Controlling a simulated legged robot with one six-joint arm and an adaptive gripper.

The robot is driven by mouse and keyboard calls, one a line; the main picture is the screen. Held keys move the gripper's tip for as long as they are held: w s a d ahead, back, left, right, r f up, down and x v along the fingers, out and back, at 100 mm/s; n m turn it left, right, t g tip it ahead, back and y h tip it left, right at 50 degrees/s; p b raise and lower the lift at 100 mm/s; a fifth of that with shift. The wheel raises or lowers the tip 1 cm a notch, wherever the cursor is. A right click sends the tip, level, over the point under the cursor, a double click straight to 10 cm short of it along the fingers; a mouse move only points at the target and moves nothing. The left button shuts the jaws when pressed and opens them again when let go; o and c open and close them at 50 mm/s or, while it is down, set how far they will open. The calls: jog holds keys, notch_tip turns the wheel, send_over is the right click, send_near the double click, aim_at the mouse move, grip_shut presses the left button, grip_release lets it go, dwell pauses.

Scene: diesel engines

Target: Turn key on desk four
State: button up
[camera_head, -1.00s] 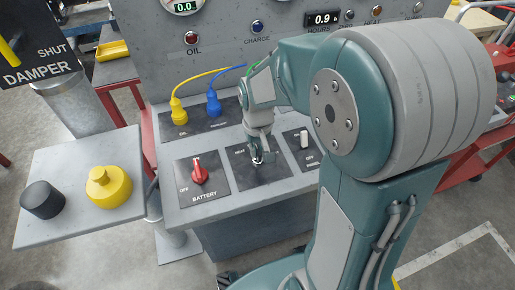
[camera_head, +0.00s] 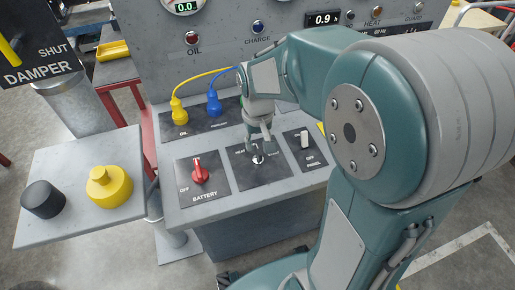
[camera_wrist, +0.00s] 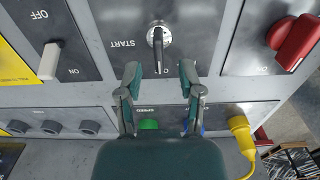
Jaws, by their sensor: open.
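The key switch (camera_head: 257,158) sits in the middle black panel of the desk, marked HEAT and START, between the battery switch and the panel switch. In the wrist view the key (camera_wrist: 158,48) is a silver key in a round lock, with START printed beside it. My gripper (camera_head: 260,137) hangs just behind the key in the head view, pointing down. In the wrist view my gripper (camera_wrist: 160,80) has its two fingers spread wide, with the key ahead of and between them. It holds nothing, and the key looks clear of both fingers.
The red battery switch (camera_head: 200,170) is left of the key, and the white panel switch (camera_head: 304,139) is right. Yellow (camera_head: 179,112) and blue (camera_head: 214,104) cable plugs stand behind.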

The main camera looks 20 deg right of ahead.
aim_at(257, 149)
notch_tip(257, 149, up, 8)
jog(key=shift+r, duration=0.2)
dwell(0.4)
jog(key=s+r+t, duration=0.3)
jog(key=s+t, duration=0.2)
jog(key=s, duration=0.9)
jog(key=shift+r+t, duration=0.3)
jog(key=shift+r, duration=0.05)
dwell(1.2)
